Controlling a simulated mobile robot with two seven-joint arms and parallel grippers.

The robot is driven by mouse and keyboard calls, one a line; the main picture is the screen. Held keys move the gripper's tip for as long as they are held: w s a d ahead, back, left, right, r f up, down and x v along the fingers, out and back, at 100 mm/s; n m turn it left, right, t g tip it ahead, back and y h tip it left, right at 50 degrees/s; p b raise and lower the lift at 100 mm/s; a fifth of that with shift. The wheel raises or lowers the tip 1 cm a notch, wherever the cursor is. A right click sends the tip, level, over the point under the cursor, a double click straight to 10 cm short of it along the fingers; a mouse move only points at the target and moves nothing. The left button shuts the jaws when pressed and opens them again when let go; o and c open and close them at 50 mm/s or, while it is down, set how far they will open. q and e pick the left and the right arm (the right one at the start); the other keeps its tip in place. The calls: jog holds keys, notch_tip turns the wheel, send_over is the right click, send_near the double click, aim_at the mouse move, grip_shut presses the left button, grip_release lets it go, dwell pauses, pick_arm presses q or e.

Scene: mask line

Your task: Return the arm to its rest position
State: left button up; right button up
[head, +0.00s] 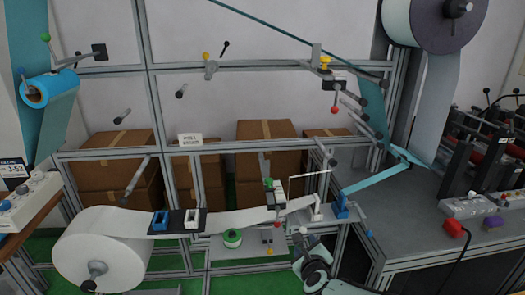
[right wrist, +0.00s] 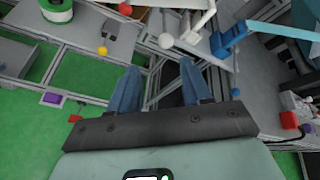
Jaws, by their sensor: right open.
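My right arm (head: 318,270) comes in low at the bottom of the head view, right of centre. Its gripper (head: 300,238) points up toward the frame, below the white web's end. In the right wrist view the gripper (right wrist: 158,74) shows two blue fingers spread apart with nothing between them. Frame rails and the green floor show beyond the fingers. My left arm and gripper are not in view.
A metal frame carries a large white roll (head: 100,250) at left and a grey reel (head: 432,18) at top right. A white and green spool (head: 232,238) sits on a low shelf. A grey table (head: 405,215) stands at right. Cardboard boxes (head: 265,150) stand behind.

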jog(key=s+f+n+g+y+p, duration=0.1)
jog(key=s+f+n+g, duration=0.2)
jog(key=s+f+n, duration=0.5)
jog(key=s+f+n+g+p, duration=0.15)
jog(key=s+f, duration=0.25)
jog(key=f, duration=0.8)
jog(key=s+f+n+g+y, duration=0.1)
jog(key=s+f+n+g, duration=0.45)
jog(key=f, duration=0.55)
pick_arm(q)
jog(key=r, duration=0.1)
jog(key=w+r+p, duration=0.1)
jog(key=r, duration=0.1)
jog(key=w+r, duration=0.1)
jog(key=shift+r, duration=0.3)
pick_arm(e)
jog(key=s+a+f+n+g+y, duration=0.1)
jog(key=s+n, duration=0.4)
jog(key=s, duration=0.7)
jog(key=s+a+f+n+g+y, duration=0.1)
jog(key=s+a+f+n+g, duration=0.2)
jog(key=s, duration=0.9)
notch_tip(320, 180, down, 2)
jog(key=shift+a+f+n+y, duration=0.1)
jog(key=shift+a+n+y, duration=0.3)
jog(key=shift+n, duration=0.6)
